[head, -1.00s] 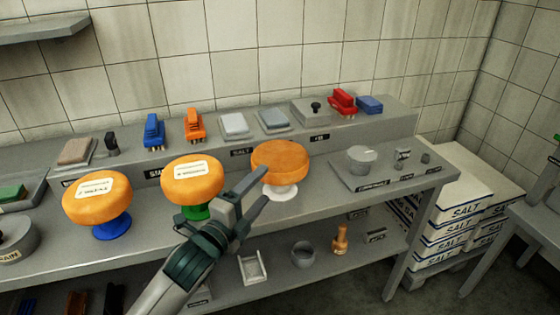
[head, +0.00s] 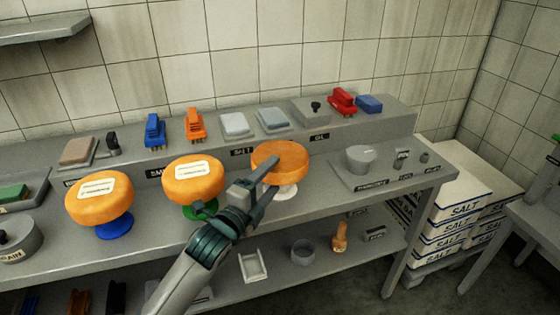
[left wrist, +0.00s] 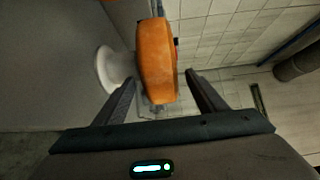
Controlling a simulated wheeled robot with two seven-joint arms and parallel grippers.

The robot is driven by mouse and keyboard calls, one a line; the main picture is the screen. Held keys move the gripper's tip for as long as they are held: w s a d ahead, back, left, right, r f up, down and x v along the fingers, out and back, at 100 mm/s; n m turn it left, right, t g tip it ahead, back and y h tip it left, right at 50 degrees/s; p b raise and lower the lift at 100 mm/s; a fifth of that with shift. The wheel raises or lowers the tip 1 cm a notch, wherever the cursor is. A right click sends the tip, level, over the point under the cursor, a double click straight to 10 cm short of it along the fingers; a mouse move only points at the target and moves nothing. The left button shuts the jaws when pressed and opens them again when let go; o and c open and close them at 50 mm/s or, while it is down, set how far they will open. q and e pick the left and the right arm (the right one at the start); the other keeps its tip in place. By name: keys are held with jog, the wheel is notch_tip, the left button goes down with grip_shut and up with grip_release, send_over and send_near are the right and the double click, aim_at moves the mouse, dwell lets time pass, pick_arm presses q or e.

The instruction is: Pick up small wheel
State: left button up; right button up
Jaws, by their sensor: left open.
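Three orange cheese wheels stand on pedestals along the workbench. The one on the white stand (head: 284,193) is the small wheel (head: 285,155), unlabelled on its top and slightly smaller-looking than the others. My left gripper (head: 268,180) is open at the near left side of this wheel, one finger overlapping its side in the head view. In the left wrist view the small wheel (left wrist: 156,60) appears sideways between and beyond the two open fingers, with the white stand (left wrist: 112,70) at its left. I cannot tell whether a finger touches it. My right gripper is in neither view.
Labelled wheels stand on a green stand (head: 193,180) and a blue stand (head: 99,202) to the left. Blue and orange brushes sit on the raised back shelf. Salt sacks (head: 462,207) are stacked beyond the bench's right end.

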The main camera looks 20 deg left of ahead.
pick_arm(q)
grip_shut()
jog(key=shift+r, duration=0.15)
jog(key=shift+r, duration=0.1)
jog(key=shift+w+r, duration=0.1)
jog(key=shift+r, duration=0.6)
jog(key=s+d+r, duration=0.4)
jog(key=d+r, duration=0.5)
jog(key=d, duration=0.2)
jog(key=shift+r+b, duration=0.2)
jog(key=shift+b, duration=0.2)
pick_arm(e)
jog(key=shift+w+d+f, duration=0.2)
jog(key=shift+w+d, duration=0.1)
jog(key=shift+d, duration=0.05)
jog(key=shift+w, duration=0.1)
